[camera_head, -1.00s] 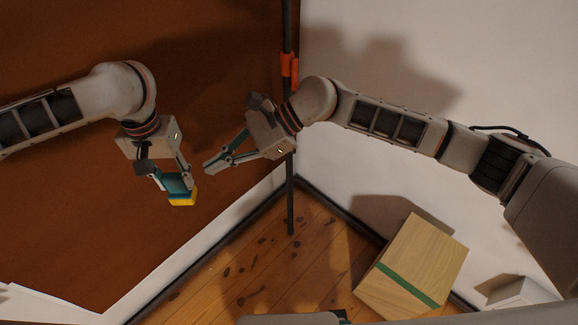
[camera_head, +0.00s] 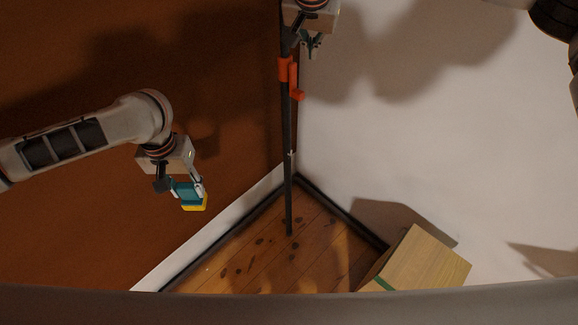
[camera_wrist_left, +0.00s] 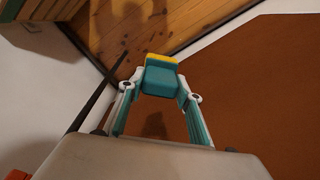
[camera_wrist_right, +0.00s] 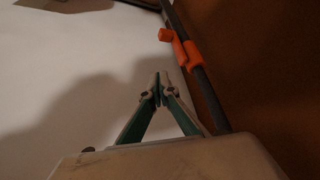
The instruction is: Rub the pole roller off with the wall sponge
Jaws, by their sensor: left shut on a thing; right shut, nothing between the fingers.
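The wall sponge (camera_head: 194,203), teal with a yellow face, is held in my left gripper (camera_head: 189,192) in front of the brown wall, left of the pole and apart from it. The sponge also shows between the fingers in the left wrist view (camera_wrist_left: 161,77). A dark upright pole (camera_head: 288,190) with an orange clamp (camera_head: 285,70) stands in the corner; I cannot make out a roller head on it. My right gripper (camera_head: 312,50) is shut and empty near the pole's upper part, above the clamp in the head view. The right wrist view shows its fingertips together (camera_wrist_right: 160,85), beside the pole (camera_wrist_right: 210,100).
A wooden box (camera_head: 425,262) with a green stripe stands on the floor right of the pole. The brown wall (camera_head: 80,220) and white wall (camera_head: 430,140) meet behind the pole. The plank floor (camera_head: 265,260) between them is mostly clear.

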